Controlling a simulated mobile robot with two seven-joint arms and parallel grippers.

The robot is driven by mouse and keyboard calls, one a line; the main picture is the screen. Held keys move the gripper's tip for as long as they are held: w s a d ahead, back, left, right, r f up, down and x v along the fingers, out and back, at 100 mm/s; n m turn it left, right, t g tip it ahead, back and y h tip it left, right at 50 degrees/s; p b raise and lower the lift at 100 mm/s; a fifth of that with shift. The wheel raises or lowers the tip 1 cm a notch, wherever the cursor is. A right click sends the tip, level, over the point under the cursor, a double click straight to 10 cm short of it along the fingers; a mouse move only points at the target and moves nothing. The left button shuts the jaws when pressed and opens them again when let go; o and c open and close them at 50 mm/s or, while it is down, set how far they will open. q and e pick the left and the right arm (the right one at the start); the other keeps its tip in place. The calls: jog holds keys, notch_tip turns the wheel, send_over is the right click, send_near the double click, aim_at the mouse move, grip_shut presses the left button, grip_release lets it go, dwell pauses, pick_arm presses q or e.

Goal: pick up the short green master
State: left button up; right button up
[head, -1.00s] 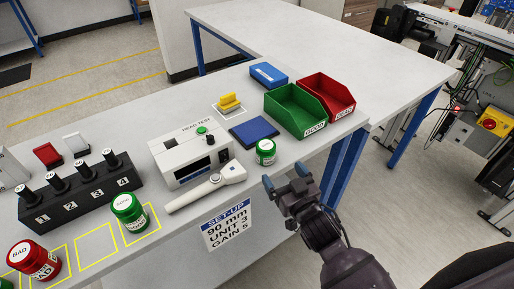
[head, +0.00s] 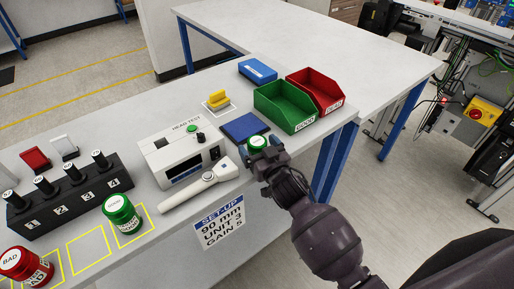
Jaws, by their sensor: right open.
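A short green jar with a pale lid top (head: 258,141) stands near the front edge of the bench, right of the head tester. My right gripper (head: 263,153) is open at this jar, its fingers in front of and beside it, hiding its lower body. I cannot tell whether they touch it. Another green jar (head: 122,214) stands in a yellow-outlined square at the left. My left gripper is not in view.
The white head tester (head: 177,153) and its handheld probe (head: 200,186) lie left of my right gripper. A blue pad (head: 245,127), green bin (head: 287,108) and red bin (head: 318,92) are behind it. A red jar (head: 25,266) stands far left.

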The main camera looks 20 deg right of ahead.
aim_at(257, 141)
jog(key=shift+w, duration=0.6)
jog(key=shift+c, duration=0.5)
jog(key=shift+a, duration=0.1)
jog(key=c, duration=1.2)
jog(key=shift+o, duration=0.2)
notch_tip(257, 141, up, 20)
jog(key=p, duration=0.3)
